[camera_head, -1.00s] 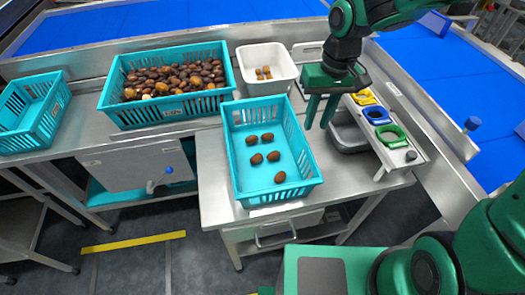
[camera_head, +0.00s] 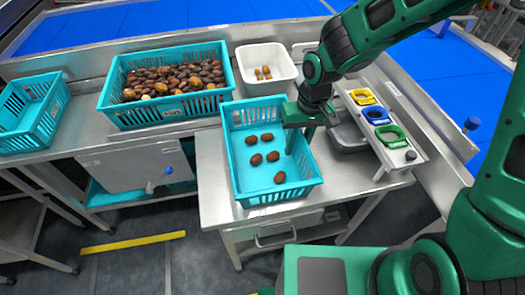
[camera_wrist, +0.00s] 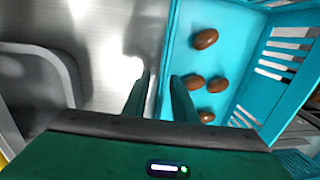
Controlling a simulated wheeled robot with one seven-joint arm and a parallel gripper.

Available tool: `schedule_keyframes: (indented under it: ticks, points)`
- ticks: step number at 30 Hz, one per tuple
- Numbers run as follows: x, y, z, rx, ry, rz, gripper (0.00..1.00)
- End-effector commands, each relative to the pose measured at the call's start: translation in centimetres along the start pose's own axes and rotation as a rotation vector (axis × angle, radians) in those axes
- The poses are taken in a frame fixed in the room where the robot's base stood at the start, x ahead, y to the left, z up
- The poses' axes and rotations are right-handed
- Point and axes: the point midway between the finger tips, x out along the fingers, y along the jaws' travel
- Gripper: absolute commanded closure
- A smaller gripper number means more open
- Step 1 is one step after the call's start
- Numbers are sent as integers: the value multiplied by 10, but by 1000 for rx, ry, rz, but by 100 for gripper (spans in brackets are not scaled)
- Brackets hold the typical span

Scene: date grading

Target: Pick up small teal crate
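A small teal crate (camera_head: 235,160) stands on the steel table in the head view, with several brown dates lying on its floor. My gripper (camera_head: 300,141) is at the crate's right side wall, fingers pointing down. In the wrist view my gripper (camera_wrist: 161,82) is open. Its two fingers are apart, one on the outer side and one on the inner side of the crate's wall (camera_wrist: 168,45). A gap shows between them. How deep the fingertips reach along the wall is hard to tell.
A large teal crate (camera_head: 118,106) full of dates stands at the back left. An empty teal crate (camera_head: 45,128) is at the far left. A white bin (camera_head: 280,82) stands behind. A grey tray (camera_head: 350,143) and a rack (camera_head: 405,157) with coloured rings are to the right.

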Motion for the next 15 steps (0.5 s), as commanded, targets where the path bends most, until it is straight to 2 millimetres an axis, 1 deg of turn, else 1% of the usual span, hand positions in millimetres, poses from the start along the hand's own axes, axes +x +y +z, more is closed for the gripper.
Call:
schedule_keyframes:
  ticks: [1,4,11,12,15]
  points:
    - [5,0,1,-1,-3,0,75]
    - [11,0,1,-1,-1,-1,75]
    - [12,0,0,0,0,0,75]
    - [12,0,0,0,0,0,80]
    - [11,0,0,0,0,0,100]
